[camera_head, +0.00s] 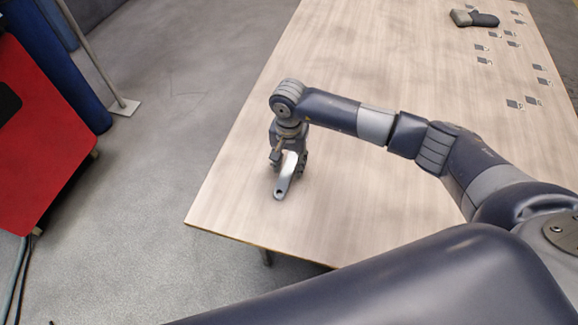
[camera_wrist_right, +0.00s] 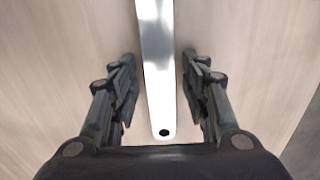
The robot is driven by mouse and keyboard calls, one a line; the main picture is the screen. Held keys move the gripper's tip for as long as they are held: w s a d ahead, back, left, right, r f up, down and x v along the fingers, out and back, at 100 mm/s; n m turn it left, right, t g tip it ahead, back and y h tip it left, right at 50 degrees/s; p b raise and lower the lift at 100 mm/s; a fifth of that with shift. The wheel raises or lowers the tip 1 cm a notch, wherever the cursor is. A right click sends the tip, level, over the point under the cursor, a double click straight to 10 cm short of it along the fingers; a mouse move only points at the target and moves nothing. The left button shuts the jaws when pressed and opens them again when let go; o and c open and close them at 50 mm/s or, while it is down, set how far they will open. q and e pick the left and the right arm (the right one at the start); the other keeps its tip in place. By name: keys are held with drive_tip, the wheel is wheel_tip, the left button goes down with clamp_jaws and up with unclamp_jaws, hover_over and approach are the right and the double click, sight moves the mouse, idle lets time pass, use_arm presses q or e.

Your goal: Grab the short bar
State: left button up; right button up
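The short bar (camera_head: 284,186) is a narrow, shiny metal strip with a rounded end and a hole, near the left edge of the wooden table. In the right wrist view the bar (camera_wrist_right: 158,85) runs lengthwise between the two fingers, its holed end closest to the palm. My right gripper (camera_head: 287,160) points down over the bar and hides part of it. In the wrist view its fingers (camera_wrist_right: 160,60) stand apart, with a gap to the bar on each side. My left gripper is not in view.
The wooden table (camera_head: 350,210) is clear around the bar. A dark and grey object (camera_head: 474,18) lies at the far end, with several small printed squares (camera_head: 513,104) along the right side. A red panel (camera_head: 45,130) and a blue cylinder (camera_head: 60,70) stand at left.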

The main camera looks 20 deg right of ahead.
clamp_jaws()
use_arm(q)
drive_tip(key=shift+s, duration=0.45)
use_arm(e)
drive_tip(key=shift+r, duration=0.15)
